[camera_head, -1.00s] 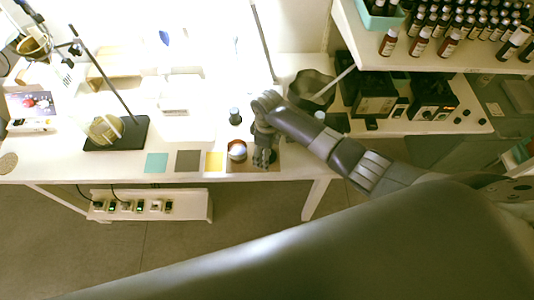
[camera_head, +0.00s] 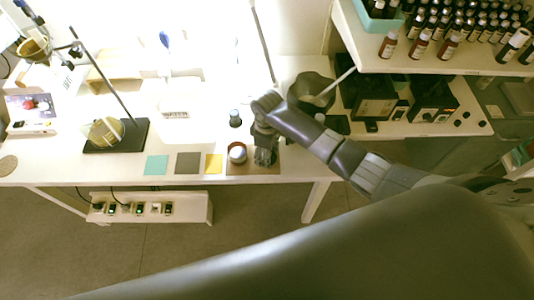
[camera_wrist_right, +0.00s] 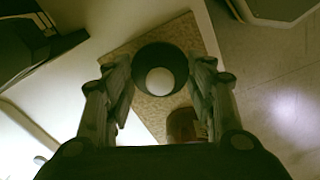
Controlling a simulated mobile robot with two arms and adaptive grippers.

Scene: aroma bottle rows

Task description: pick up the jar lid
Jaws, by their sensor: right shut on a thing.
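In the right wrist view, the jar lid (camera_wrist_right: 160,58), a dark round disc with a pale centre, sits between the fingertips of my right gripper (camera_wrist_right: 161,76). The gripper is shut on it, low over a brown speckled mat (camera_wrist_right: 150,111). A brownish jar (camera_wrist_right: 182,123) is partly hidden below the lid, near the right finger. In the head view, the jar (camera_head: 237,153), with a white round top, stands on the mat (camera_head: 240,170), just left of my right gripper (camera_head: 265,158). The lid is hidden by the gripper there. My left gripper is not in view.
Teal, grey and yellow squares (camera_head: 187,163) lie left of the mat. A small dark bottle (camera_head: 235,118) stands behind it. The table's front edge is close.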

